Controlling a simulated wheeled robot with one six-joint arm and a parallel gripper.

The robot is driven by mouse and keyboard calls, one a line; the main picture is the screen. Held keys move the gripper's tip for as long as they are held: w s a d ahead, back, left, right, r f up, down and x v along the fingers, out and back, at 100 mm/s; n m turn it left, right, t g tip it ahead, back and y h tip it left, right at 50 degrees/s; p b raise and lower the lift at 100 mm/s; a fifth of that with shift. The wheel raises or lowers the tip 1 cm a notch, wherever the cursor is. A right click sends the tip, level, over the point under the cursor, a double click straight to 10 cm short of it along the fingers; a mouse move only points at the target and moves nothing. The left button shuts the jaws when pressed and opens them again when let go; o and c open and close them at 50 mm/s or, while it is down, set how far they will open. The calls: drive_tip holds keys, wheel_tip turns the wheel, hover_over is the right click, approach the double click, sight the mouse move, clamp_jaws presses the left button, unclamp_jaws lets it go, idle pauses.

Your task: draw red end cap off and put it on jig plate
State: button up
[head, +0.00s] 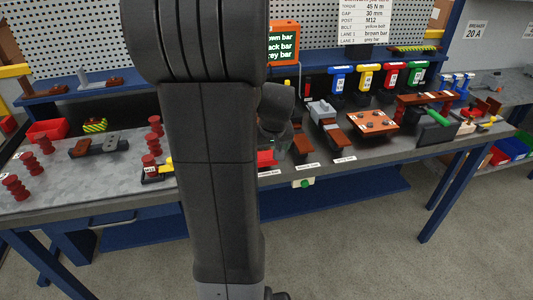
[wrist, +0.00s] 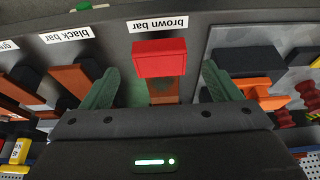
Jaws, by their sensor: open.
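The red end cap (wrist: 160,57) sits on the end of a brown bar (wrist: 164,88), beside the "brown bar" label in the wrist view. In the head view the cap (head: 266,158) is partly hidden behind my arm. My gripper (wrist: 161,88) is open, with one green finger on each side of the bar and cap. Gaps show between both fingers and the cap. In the head view my gripper (head: 281,148) is low over the bench's front part. A flat grey plate (wrist: 228,38) lies to the right in the wrist view; I cannot tell whether it is the jig plate.
A "black bar" label (wrist: 66,35) and further bars lie left in the wrist view. Red ribbed insulators (head: 155,125) and a red bin (head: 47,130) stand on the bench's left side. A brown drilled block (head: 372,123) lies right. The perforated panel rises behind.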

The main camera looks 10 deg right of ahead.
drive_tip(key=shift+x, duration=1.55)
drive_tip(key=c, duration=1.2)
drive_tip(key=shift+s, duration=0.7)
drive_tip(key=shift+s+d+b, duration=0.1)
drive_tip(key=shift+s+b, duration=0.45)
drive_tip(key=shift+s, duration=1.4)
